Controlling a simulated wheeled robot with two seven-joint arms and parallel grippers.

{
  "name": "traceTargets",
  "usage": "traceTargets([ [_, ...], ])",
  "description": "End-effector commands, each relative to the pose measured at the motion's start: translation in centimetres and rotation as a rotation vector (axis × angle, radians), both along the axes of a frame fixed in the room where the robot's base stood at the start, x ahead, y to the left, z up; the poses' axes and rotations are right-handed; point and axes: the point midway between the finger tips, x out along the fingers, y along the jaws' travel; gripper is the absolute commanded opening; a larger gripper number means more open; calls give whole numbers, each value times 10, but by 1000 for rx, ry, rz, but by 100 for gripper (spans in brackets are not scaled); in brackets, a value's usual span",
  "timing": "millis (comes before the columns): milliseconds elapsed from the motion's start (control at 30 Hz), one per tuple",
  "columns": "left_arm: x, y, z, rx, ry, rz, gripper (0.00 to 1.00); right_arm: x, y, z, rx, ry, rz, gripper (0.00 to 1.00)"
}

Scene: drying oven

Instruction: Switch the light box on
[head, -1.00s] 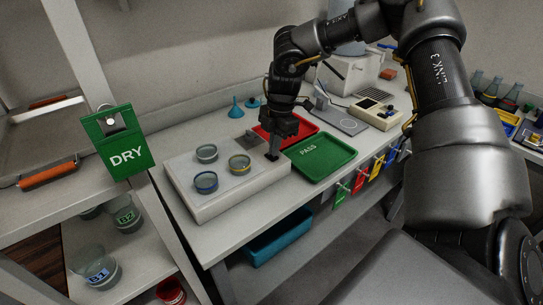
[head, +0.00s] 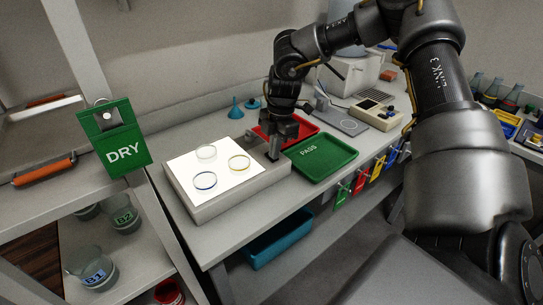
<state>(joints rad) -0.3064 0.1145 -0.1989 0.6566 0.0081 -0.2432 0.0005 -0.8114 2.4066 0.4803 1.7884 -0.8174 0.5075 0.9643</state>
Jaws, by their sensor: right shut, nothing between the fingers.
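The light box (head: 222,199) lies on the bench, and its square top panel (head: 200,169) glows bright white. Three round glass dishes stand on the lit panel: one at the back (head: 206,152), one with a yellow rim (head: 240,162), one with a blue rim (head: 205,181). My right gripper (head: 273,156) is shut and empty, pointing down at the right end of the box, where the switch area is partly hidden by the fingers. I cannot tell whether the fingertips touch the box. My left gripper is out of view.
A green PASS tray (head: 322,164) sits just right of the box, with a red tray (head: 268,133) behind it. A green DRY sign (head: 124,152) hangs at the left rack. Blue funnels (head: 235,112) stand at the back. A blue bin (head: 278,241) is below.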

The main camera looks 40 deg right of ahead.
Motion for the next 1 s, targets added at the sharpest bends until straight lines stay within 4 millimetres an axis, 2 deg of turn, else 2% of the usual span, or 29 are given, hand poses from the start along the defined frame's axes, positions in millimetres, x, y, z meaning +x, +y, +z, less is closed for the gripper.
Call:
traceTargets([
  [800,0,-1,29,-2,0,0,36,0,0,66,-1,-1,0,0],
  [1000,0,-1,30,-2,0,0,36,0,0,70,-1,0,0,0],
])
